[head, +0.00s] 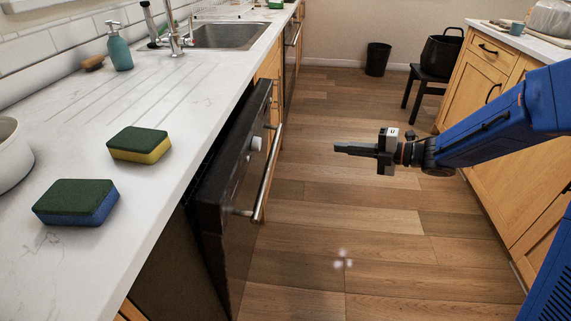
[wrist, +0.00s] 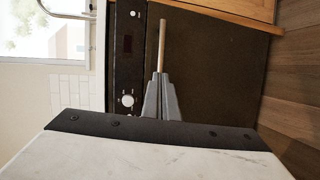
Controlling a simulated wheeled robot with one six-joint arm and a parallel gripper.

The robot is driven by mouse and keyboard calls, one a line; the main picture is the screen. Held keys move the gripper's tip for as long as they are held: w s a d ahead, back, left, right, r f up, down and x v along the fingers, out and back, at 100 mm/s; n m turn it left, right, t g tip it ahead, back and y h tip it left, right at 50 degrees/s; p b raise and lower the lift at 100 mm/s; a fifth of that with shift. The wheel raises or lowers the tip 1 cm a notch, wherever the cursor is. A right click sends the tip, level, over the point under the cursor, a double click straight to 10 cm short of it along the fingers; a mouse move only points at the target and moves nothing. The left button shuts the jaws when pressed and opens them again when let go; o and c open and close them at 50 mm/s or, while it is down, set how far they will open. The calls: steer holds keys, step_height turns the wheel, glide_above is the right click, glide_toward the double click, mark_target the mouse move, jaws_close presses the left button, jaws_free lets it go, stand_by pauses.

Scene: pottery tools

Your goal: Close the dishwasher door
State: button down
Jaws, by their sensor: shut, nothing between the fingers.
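The dishwasher door (head: 232,165) is black and stands partly open, its top tilted out from under the counter, with a dark gap behind it. A metal bar handle (head: 268,165) and a pale knob (head: 256,143) show on its front. My gripper (head: 336,148) is shut and empty, out over the floor to the right of the door and apart from it, pointing towards it. In the wrist view the shut fingertips (wrist: 161,75) appear in front of the door's dark front (wrist: 215,60), in line with the handle (wrist: 162,42). The knob (wrist: 127,100) shows to their left.
The white counter (head: 85,125) holds two sponges (head: 140,144) (head: 76,202), a teal soap bottle (head: 119,47) and a sink (head: 228,36). Wooden cabinets (head: 490,130) stand on the right. A black chair (head: 432,72) and bin (head: 377,59) are at the back. The wooden floor (head: 340,230) between is clear.

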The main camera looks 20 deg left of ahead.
steer(key=s+a+f+n+g, duration=0.2)
steer(key=s+a, duration=0.2)
steer(key=a, duration=0.3)
steer(key=s+a+f+n+g, duration=0.1)
steer(key=s+a+f+g, duration=0.1)
steer(key=a, duration=0.6)
steer(key=shift+s+a+n+g+y, duration=0.35)
steer(key=shift+s+g, duration=0.45)
steer(key=shift+s, duration=0.45)
